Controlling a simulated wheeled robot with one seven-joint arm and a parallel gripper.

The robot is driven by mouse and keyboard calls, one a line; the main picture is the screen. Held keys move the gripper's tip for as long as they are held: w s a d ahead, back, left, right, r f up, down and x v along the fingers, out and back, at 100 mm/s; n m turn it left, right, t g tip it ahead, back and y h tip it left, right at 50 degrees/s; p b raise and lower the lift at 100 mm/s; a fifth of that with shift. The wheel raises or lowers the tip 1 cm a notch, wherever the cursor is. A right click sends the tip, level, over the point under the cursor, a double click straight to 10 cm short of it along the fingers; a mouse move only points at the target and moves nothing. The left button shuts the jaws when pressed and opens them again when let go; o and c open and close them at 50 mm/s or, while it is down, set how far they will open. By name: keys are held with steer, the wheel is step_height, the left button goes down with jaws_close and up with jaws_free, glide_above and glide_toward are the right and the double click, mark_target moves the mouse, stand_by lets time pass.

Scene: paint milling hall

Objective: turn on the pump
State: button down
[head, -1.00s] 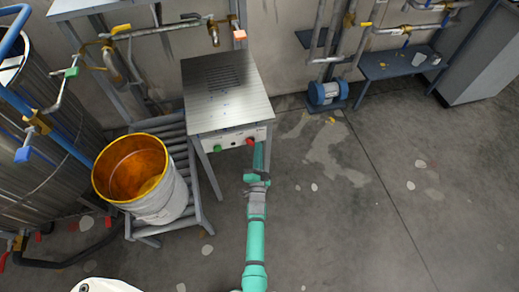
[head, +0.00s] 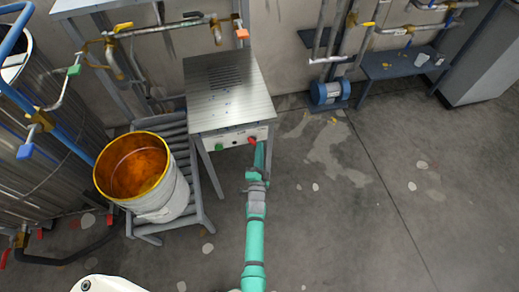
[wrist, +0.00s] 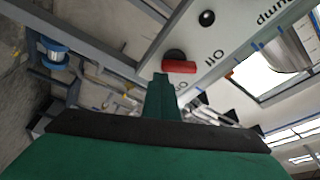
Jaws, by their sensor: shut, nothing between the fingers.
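A grey metal cabinet (head: 227,90) carries a pale control panel (head: 236,139) on its front edge. The panel has a green control (head: 219,147) at left and a red control (head: 252,140) at right. A black round part (wrist: 207,18) sits near the lettering. My green gripper (head: 259,150) is shut and empty, its tip (wrist: 161,78) close beside the red control. I cannot tell whether they touch.
A white drum with a yellow rim (head: 165,203) and orange contents stands on a roller rack (head: 203,213) at left. A blue motor-like unit (head: 330,92) sits by the back wall. Pipes with valves run above. The floor (head: 340,220) at right is clear.

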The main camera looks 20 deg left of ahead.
steer(key=shift+m, duration=0.3)
steer(key=m, duration=0.2)
steer(key=a+m+g, duration=0.1)
steer(key=m, duration=0.1)
steer(key=s+f+m+g+h, duration=0.1)
steer(key=m, duration=0.1)
steer(key=shift+a, duration=0.2)
steer(key=shift+w+f, duration=0.1)
steer(key=s+d, duration=0.5)
steer(key=s, duration=0.2)
steer(key=shift+s+d+f, duration=0.15)
steer(key=shift+s+d, duration=0.2)
steer(key=shift+d, duration=0.05)
stand_by(0.5)
stand_by(0.5)
